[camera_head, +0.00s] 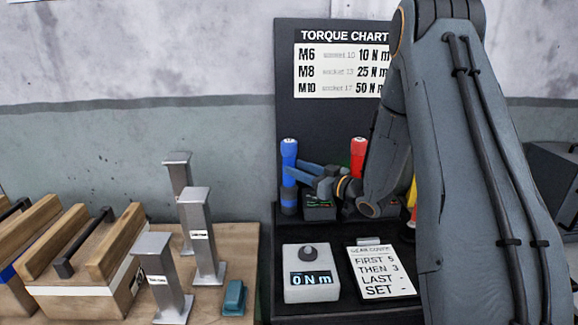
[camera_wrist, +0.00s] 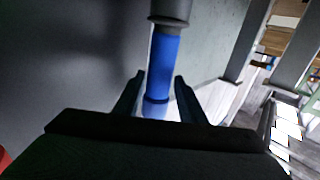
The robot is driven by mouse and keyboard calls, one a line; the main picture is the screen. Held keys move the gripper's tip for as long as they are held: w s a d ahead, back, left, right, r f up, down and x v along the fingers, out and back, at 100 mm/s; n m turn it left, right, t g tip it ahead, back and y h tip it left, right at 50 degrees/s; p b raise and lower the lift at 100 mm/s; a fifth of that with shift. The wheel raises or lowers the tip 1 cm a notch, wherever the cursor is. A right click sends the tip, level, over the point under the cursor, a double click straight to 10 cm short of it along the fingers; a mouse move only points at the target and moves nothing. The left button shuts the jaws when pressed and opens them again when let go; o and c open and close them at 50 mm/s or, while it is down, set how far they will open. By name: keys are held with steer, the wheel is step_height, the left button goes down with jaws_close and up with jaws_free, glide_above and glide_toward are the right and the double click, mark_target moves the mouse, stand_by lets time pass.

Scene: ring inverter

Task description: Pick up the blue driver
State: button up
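The blue driver (camera_head: 289,152) stands upright at the left of the black station, in front of the torque chart board. My gripper (camera_head: 297,170) reaches it from the right, with its fingertips at the driver's middle. In the wrist view, the blue driver (camera_wrist: 163,75) shows between the two spread fingers of my gripper (camera_wrist: 160,76). The fingers look open, with a small gap at the left; contact on the right side is unclear. A red driver (camera_head: 358,150) stands to the right, partly hidden by my arm.
A yellow item (camera_head: 412,192) is mostly hidden behind my arm. A torque tester (camera_head: 311,273) reading 0 N m and a printed card (camera_head: 380,271) lie in front. Metal posts (camera_head: 200,235) and wooden boxes (camera_head: 85,265) stand at the left.

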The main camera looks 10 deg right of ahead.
steer(key=x, duration=0.2)
steer(key=shift+w+a+p, duration=0.2)
steer(key=shift+w+p, duration=0.05)
steer(key=shift+p, duration=0.1)
steer(key=p+x, duration=0.2)
steer(key=x, duration=0.3)
steer(key=shift+w+r+p, duration=0.1)
steer(key=shift+w+p, duration=0.05)
steer(key=shift+p, duration=0.15)
steer(key=c, duration=0.6)
steer(key=shift+c, duration=1.3)
steer(key=shift+r, duration=0.2)
